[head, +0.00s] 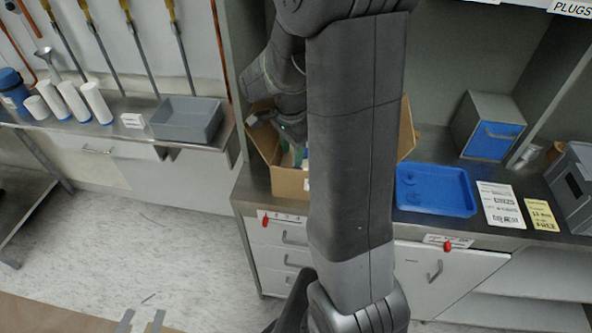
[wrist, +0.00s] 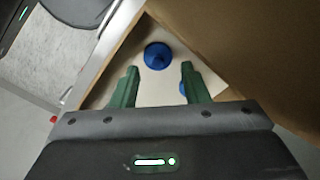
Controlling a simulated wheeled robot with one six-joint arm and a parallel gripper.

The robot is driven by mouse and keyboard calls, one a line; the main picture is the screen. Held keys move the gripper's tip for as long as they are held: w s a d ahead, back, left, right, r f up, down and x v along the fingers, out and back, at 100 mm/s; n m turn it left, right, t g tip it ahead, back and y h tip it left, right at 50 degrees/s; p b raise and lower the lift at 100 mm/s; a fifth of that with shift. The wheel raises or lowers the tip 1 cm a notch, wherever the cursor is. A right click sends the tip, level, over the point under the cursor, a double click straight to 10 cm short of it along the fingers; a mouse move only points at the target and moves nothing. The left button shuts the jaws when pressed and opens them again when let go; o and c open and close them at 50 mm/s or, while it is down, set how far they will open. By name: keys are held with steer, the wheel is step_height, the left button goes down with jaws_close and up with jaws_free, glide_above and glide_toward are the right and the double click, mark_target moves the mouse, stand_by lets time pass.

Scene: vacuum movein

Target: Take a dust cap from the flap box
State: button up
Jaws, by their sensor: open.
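The flap box (head: 291,183) is an open brown cardboard box on the counter, mostly hidden behind my arm in the head view. Its flaps (wrist: 245,45) fill the right of the wrist view. A round blue dust cap (wrist: 157,56) lies on the pale box floor. Part of a second blue thing (wrist: 183,88) shows by the right finger, mostly hidden. My gripper (wrist: 156,75) is open and empty, its green fingers pointing down into the box on either side of the first cap's line. The cap lies beyond the fingertips, apart from them.
A blue tray (head: 436,190) and printed cards (head: 500,205) lie right of the box. A grey box with a blue front (head: 490,127) stands behind them, and a grey crate (head: 575,185) at the far right. A grey bin (head: 187,119) stands on the left counter.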

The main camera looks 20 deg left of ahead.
steer(key=f, duration=0.3)
steer(key=d+f+p, duration=0.1)
steer(key=shift+w+f, duration=0.25)
steer(key=shift+w, duration=0.15)
steer(key=shift+f, duration=0.5)
jaws_close()
